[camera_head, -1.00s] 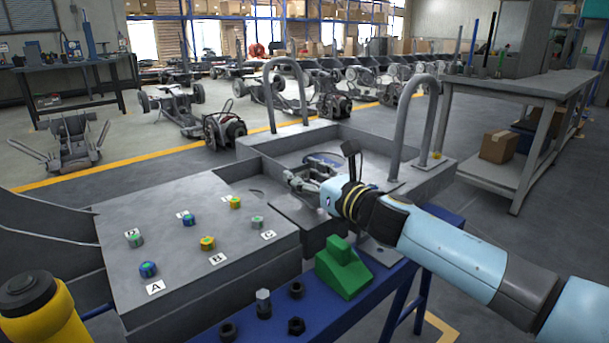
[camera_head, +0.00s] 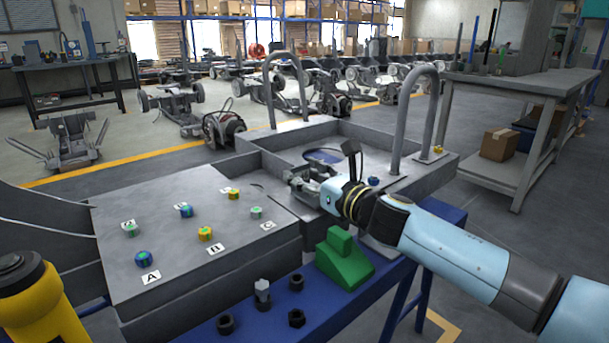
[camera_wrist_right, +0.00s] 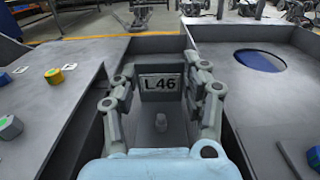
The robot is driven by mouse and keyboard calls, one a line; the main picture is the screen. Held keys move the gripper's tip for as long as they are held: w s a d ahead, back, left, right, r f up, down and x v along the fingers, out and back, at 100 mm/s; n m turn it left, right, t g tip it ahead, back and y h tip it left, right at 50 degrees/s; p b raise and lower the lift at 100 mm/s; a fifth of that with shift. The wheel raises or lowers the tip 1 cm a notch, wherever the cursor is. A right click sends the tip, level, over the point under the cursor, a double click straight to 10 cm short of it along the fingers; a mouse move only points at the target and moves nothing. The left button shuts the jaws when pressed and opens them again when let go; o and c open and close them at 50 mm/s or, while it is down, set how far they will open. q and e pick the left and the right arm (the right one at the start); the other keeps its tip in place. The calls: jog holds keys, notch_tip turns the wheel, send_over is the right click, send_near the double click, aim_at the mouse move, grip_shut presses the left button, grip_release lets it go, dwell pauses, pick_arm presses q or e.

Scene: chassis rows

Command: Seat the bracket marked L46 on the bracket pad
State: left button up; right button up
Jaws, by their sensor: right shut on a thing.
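The grey bracket with the L46 plate (camera_wrist_right: 160,84) shows between the fingers in the right wrist view, its marked face toward the camera. My right gripper (camera_wrist_right: 162,88) is shut on it. In the head view the right gripper (camera_head: 298,182) is over the gap between the flat plate and the right tray. There the fingers and wrist mostly hide the bracket. A small upright stud (camera_wrist_right: 161,122) shows below the L46 plate; I cannot tell whether it belongs to the bracket or the surface under it. The bracket pad cannot be made out clearly. My left gripper is not in view.
The flat plate (camera_head: 185,265) left carries several coloured knobs with letter cards. The right tray (camera_head: 360,140) has a round blue opening (camera_head: 322,155) and two tall hoops. A green block (camera_head: 343,257) and several nuts stand on the blue front rail. A yellow-black object (camera_head: 45,310) is at lower left.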

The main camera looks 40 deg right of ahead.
jog(key=shift+f, duration=0.2)
jog(key=o, duration=1.3)
